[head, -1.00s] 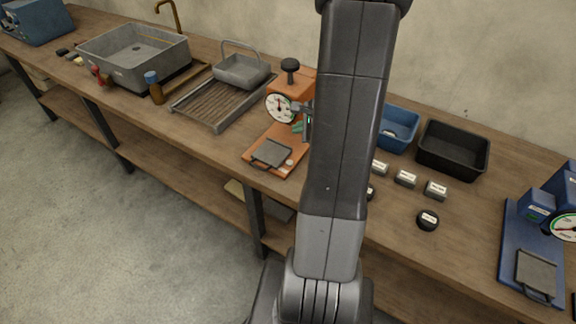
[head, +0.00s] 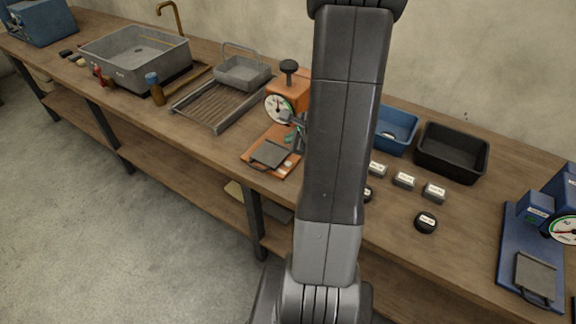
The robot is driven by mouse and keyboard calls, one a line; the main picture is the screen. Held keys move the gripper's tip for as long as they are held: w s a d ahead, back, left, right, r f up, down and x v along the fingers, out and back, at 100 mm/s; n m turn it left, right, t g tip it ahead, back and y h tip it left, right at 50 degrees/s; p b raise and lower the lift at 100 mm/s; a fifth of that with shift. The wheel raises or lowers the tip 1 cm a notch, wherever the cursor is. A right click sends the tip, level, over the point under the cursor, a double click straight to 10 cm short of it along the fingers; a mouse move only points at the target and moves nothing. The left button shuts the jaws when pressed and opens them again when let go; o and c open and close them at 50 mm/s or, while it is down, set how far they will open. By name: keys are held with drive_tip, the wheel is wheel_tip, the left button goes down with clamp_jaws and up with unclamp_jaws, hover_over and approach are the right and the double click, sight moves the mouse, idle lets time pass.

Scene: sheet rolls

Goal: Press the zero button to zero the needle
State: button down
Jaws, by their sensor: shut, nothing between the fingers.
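The orange gauge device (head: 286,84) stands on the bench left of my arm, with a black knob on top. Its round white dial (head: 278,109) faces forward; the needle is too small to read exactly. A grey plate (head: 268,153) sits on its orange base. A small pale round button (head: 288,164) shows at the base's front right. My gripper (head: 295,136) is shut and empty, just right of the dial and above the base, apart from the button in the picture. My arm hides part of the device's right side.
A blue device with a dial (head: 534,208) stands at the far right. Blue (head: 398,128) and black (head: 452,150) bins, several small labelled blocks and a black round weight (head: 426,222) lie right of my arm. A slatted rack (head: 220,104) and sink (head: 135,55) are at left.

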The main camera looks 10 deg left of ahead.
drive_tip(key=shift+f+b, duration=2.8)
drive_tip(key=shift+f, duration=0.8)
drive_tip(key=shift+f+b, duration=0.4)
drive_tip(key=shift+b, duration=0.15)
drive_tip(key=shift+f+b, duration=0.45)
drive_tip(key=shift+b, duration=0.05)
drive_tip(key=shift+r, duration=0.1)
drive_tip(key=shift+r+p, duration=0.7)
drive_tip(key=shift+r, duration=0.05)
drive_tip(key=shift+r+p, duration=2.1)
drive_tip(key=shift+r, duration=0.45)
